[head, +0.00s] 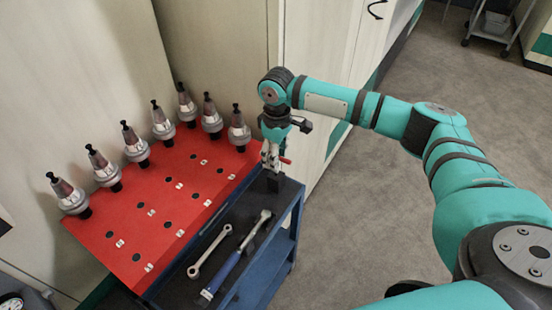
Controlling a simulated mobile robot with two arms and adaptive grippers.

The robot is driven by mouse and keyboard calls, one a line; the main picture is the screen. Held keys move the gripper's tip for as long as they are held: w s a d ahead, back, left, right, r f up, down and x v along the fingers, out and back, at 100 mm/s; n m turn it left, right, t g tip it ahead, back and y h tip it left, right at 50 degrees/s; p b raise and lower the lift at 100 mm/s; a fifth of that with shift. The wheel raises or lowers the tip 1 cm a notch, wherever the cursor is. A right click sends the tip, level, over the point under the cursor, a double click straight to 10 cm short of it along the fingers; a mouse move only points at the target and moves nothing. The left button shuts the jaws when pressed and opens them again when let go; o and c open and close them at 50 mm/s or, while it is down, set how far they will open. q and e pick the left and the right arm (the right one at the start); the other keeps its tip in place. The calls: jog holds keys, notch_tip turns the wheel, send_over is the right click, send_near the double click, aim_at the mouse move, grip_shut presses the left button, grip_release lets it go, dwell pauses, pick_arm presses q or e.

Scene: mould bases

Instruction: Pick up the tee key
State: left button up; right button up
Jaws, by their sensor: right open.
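The tee key (286,160) shows only as a small red piece poking out beside my right gripper, above a black block at the far right end of the cart top. The rest of the key is hidden by the gripper. My right gripper (270,160) points down over the black block (273,182), with its fingers at the key. The gripper is open; I cannot tell whether its fingers touch the key. My left gripper is not in view.
A blue cart (275,262) carries a red rack (150,225) with several tool holders along its back edge. A ring spanner (210,250) and a blue-handled wrench (235,257) lie on its dark shelf. Pale cabinets (215,50) stand close behind.

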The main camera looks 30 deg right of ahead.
jog(key=shift+f, duration=0.2)
grip_shut()
dwell(0.4)
